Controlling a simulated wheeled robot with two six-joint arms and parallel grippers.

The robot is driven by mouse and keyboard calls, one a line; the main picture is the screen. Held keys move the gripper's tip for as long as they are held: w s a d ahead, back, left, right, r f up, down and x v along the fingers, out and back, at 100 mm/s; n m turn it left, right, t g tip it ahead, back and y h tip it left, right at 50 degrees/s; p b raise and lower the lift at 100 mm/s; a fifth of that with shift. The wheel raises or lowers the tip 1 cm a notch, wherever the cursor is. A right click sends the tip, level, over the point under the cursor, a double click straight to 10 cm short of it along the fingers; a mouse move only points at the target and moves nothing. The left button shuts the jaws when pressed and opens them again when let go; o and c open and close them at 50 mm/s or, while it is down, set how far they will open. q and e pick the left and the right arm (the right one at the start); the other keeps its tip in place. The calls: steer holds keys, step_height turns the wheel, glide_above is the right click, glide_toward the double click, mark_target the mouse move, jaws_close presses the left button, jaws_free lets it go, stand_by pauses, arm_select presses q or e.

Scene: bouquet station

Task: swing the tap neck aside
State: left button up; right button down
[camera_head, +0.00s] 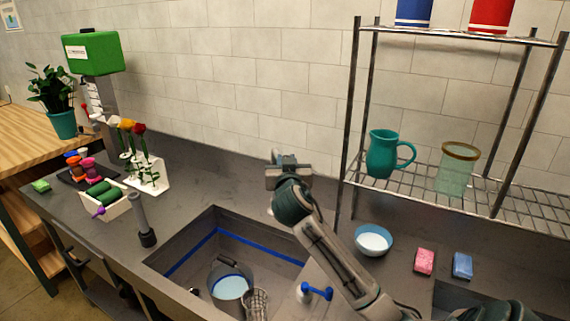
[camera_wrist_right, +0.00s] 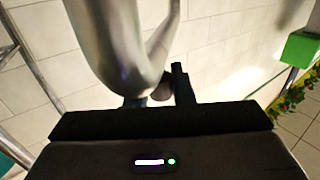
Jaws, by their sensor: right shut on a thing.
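The tap neck (camera_wrist_right: 115,40) is a smooth silver curved tube, large in the right wrist view. My right gripper (camera_wrist_right: 158,90) is shut on it, with one dark finger showing beside the tube. In the head view my right gripper (camera_head: 288,166) is above the back edge of the sink (camera_head: 190,245), and my arm and gripper hide most of the tap there. My left gripper is not in view.
A bucket (camera_head: 230,284) with pale blue contents and a ribbed glass (camera_head: 257,303) stand in the sink. A blue bowl (camera_head: 373,241), a pink sponge (camera_head: 424,261) and a blue sponge (camera_head: 462,265) lie to the right. A wire rack (camera_head: 420,185) holds a teal jug (camera_head: 383,154).

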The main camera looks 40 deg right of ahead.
steer(key=shift+r, duration=0.1)
stand_by(0.4)
steer(key=c, duration=1.4)
jaws_free()
steer(key=shift+c, duration=0.2)
steer(key=shift+o, duration=0.7)
steer(key=shift+d, duration=0.2)
steer(key=shift+a, duration=0.1)
